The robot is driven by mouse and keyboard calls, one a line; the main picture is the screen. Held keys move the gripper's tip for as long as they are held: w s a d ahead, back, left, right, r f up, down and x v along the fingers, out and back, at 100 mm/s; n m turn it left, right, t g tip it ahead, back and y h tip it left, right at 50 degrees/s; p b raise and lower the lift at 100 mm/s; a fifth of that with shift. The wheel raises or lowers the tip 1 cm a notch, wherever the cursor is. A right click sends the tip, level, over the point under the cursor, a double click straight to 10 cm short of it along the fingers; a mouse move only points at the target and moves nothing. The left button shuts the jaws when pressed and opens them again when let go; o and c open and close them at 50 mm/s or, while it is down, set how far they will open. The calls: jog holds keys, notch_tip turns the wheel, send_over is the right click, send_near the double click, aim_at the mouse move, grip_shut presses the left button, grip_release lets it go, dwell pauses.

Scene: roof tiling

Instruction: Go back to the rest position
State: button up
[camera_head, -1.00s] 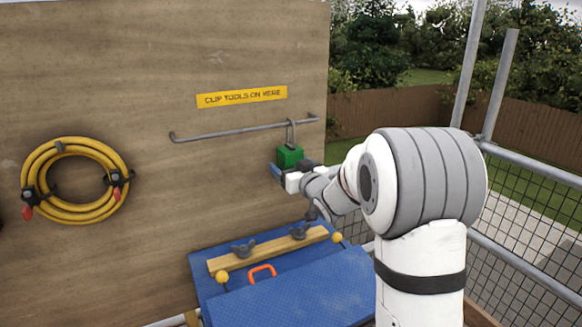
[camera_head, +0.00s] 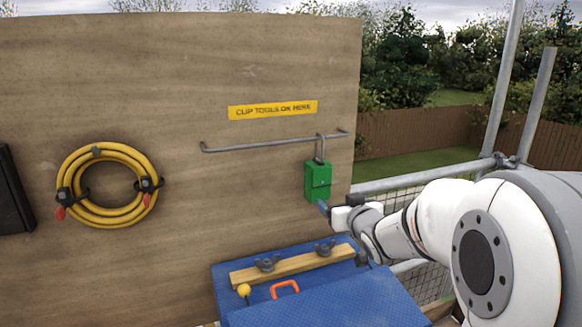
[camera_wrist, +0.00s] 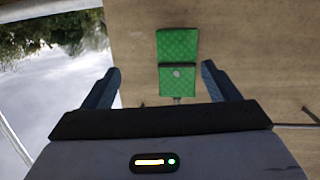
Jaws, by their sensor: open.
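A green box-shaped tool (camera_head: 318,181) hangs by a hook from the grey rail (camera_head: 270,144) on the plywood wall, near the rail's right end. In the wrist view the green tool (camera_wrist: 178,62) shows ahead of the fingers, apart from them, with wall around it. My gripper (camera_head: 328,210) is just below and right of the green tool in the head view. In the wrist view my gripper (camera_wrist: 162,88) has its two blue-grey fingers spread wide with nothing between them.
A yellow label (camera_head: 273,110) is above the rail. A coiled yellow hose (camera_head: 78,206) hangs at left, beside a black case (camera_head: 12,190). Below is a blue bench (camera_head: 330,302) with a wooden bar (camera_head: 293,264) and an orange handle (camera_head: 285,288). Metal railing (camera_head: 420,178) stands at right.

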jog(key=s+f+g+h, duration=0.1)
jog(key=s+f+g, duration=0.2)
jog(key=s, duration=0.7)
jog(key=s+f+m+g, duration=0.1)
jog(key=s+f+g, duration=0.2)
jog(key=s, duration=0.8)
jog(key=s+a+f+m+g+h, duration=0.1)
jog(key=s+f+g, duration=0.3)
jog(key=s+g, duration=0.3)
jog(key=s, duration=0.4)
jog(key=shift+h, duration=0.3)
jog(key=shift+w, duration=0.1)
jog(key=shift+c, duration=0.2)
